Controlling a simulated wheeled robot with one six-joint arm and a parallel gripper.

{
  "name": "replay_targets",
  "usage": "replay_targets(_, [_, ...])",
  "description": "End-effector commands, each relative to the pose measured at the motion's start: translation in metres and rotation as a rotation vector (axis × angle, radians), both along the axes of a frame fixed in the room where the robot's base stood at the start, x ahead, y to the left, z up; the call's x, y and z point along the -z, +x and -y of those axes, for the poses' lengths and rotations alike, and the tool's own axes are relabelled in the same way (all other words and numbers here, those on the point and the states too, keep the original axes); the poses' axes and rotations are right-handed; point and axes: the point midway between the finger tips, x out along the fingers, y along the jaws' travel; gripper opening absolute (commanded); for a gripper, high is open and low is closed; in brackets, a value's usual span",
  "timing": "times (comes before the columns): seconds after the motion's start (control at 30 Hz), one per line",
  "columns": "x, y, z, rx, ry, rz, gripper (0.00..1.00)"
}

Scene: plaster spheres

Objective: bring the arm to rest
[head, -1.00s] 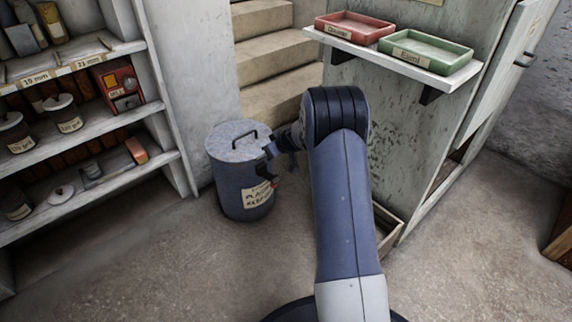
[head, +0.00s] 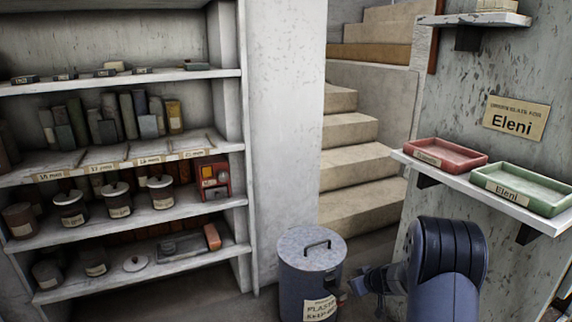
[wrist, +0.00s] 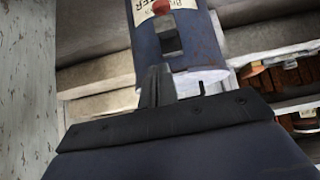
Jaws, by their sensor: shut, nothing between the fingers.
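My gripper (head: 352,285) is at the lower right of the head view, at the end of my blue-grey arm. It points left at the side of a blue lidded plaster bin (head: 296,284). In the wrist view, the dark fingers (wrist: 158,86) are together, with nothing held between them. The bin's blue wall (wrist: 205,45), with a label, a red knob and a dark latch, is just beyond the fingertips. I cannot tell whether they touch it. The bin's lid with its black handle is on.
Shelves on the left hold books, lidded jars (head: 117,200) and a red box (head: 214,182). Stone steps (head: 352,165) rise behind the bin. A wall shelf on the right carries a red tray (head: 445,154) and a green tray (head: 522,188), near my arm.

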Motion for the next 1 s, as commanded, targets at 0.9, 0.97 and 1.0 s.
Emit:
replay_targets(0.9, [-0.008, 0.083, -0.032, 0.0, 0.002, -0.018, 0.0])
replay_targets(0.97, [-0.003, 0.082, -0.031, 0.0, 0.003, -0.021, 0.0])
replay_targets(1.0, [-0.001, 0.081, -0.03, 0.0, 0.004, -0.022, 0.0])
